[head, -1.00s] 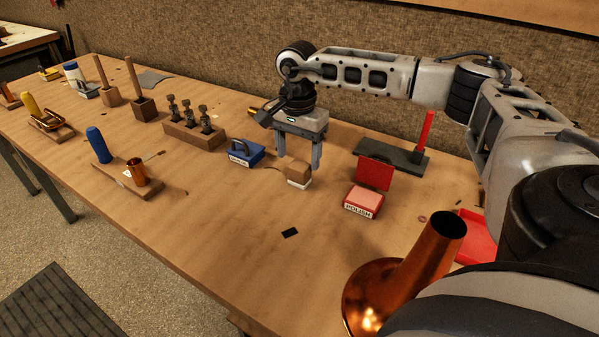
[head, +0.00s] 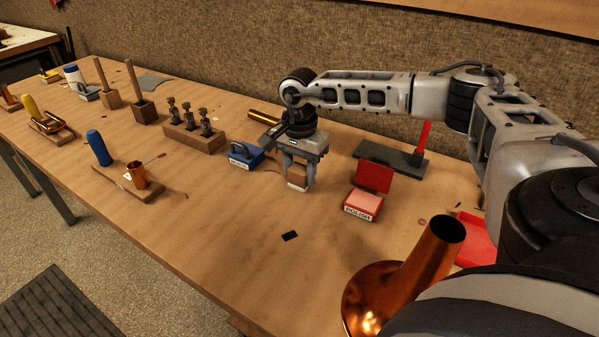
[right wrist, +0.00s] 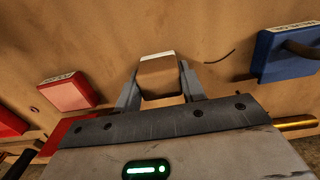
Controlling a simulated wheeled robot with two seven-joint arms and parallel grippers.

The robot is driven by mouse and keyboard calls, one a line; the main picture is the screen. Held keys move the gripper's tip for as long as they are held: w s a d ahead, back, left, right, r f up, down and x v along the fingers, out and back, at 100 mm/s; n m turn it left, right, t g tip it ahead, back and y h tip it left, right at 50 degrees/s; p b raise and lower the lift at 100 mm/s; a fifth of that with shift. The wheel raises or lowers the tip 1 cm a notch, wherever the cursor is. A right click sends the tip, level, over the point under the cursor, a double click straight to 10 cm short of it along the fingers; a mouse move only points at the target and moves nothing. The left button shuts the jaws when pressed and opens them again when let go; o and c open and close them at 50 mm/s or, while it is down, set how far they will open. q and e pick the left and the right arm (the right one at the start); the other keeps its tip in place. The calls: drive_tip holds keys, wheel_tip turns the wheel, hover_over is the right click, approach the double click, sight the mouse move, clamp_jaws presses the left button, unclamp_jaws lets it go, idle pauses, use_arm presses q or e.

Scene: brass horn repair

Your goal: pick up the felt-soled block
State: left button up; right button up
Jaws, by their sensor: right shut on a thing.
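The felt-soled block (head: 297,179) is a small tan wooden block with a pale sole along its lower edge. It stands on the table between the blue box and the red polish box. My right gripper (head: 299,184) has come down over it from above, with one finger on each side, and is shut on it. In the right wrist view the block (right wrist: 160,77) sits between the two fingers (right wrist: 160,88), its pale edge at the far side. I cannot tell any gap between block and table. My left gripper is not in view.
A blue box (head: 246,155) is close on the left, and an open red polish box (head: 363,202) on the right. A dark stand with a red post (head: 390,156) is behind. A copper horn bell (head: 385,295) is in front. The table's front middle is mostly clear.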

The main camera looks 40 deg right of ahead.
sight(299, 170)
drive_tip(key=shift+r, duration=0.15)
drive_tip(key=shift+r, duration=0.2)
drive_tip(key=r, duration=0.3)
drive_tip(key=shift+s+a+r, duration=0.25)
drive_tip(key=shift+s, duration=0.05)
drive_tip(key=s+a+r+b, duration=0.1)
drive_tip(key=s+a+r, duration=0.7)
drive_tip(key=s+r, duration=0.1)
drive_tip(key=shift+s, duration=0.7)
drive_tip(key=shift+a, duration=0.1)
